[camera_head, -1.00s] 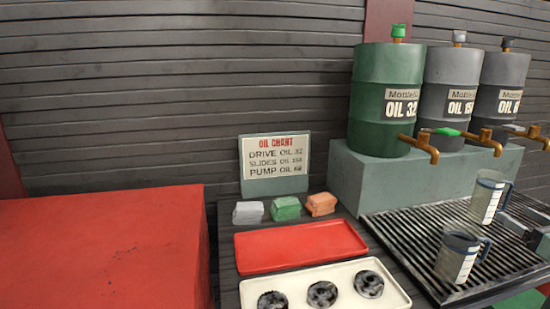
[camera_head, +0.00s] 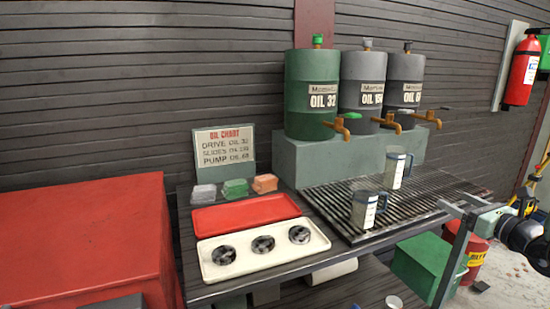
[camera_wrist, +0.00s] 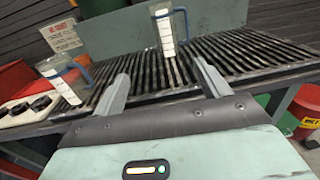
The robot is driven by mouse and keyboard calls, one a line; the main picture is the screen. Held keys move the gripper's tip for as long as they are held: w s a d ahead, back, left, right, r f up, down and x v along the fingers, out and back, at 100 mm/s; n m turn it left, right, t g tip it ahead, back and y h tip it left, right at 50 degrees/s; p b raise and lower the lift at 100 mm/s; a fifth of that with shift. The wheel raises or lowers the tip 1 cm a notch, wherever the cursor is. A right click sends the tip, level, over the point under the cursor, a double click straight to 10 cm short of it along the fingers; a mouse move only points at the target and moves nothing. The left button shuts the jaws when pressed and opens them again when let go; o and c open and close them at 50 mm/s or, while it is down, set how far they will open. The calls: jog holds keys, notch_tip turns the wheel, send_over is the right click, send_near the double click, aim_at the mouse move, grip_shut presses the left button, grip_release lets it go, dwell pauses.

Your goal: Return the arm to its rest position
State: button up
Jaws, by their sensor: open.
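My gripper (camera_wrist: 160,85) is open and empty in the wrist view, its two fingers pointing at the slatted drip grate (camera_wrist: 235,57). In the head view, my gripper (camera_head: 460,210) and part of my arm show at the right edge, beside the grate's right end. Two clear measuring jugs with blue handles stand on the grate (camera_head: 325,222): a front jug (camera_head: 364,209) and a rear jug (camera_head: 395,168). Both also show in the wrist view, the front one (camera_wrist: 62,84) at left and the rear one (camera_wrist: 164,30) at top. My fingers touch neither.
Oil drums (camera_head: 312,95) with taps stand on a grey-green block (camera_head: 300,165) behind the grate. A red tray (camera_head: 245,213) and a white tray (camera_head: 290,262) with black parts lie on the bench. A red cabinet (camera_head: 90,235) stands left; a green box (camera_head: 425,265) and red bin (camera_head: 478,252) stand right.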

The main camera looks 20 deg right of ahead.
jog(key=a+f+n+g+y, duration=0.2)
jog(key=a+n+g+y, duration=0.95)
jog(key=a, duration=1.15)
jog(key=s+a+f+n+g+h, duration=0.3)
jog(key=s+a+n+g+h, duration=0.45)
jog(key=n, duration=0.85)
notch_tip(320, 180, up, 3)
jog(key=w+a+n+t+h, duration=0.15)
jog(key=n+t+h, duration=0.25)
jog(key=n, duration=0.5)
jog(key=s+a+r+n+g, duration=0.25)
jog(key=s+a+n, duration=0.45)
jog(key=s+a, duration=0.8)
notch_tip(320, 180, up, 12)
jog(key=w+a+p, duration=0.1)
jog(key=w+p, duration=0.1)
jog(key=p, duration=1.1)
jog(key=shift+a, duration=0.3)
jog(key=shift+g, duration=0.25)
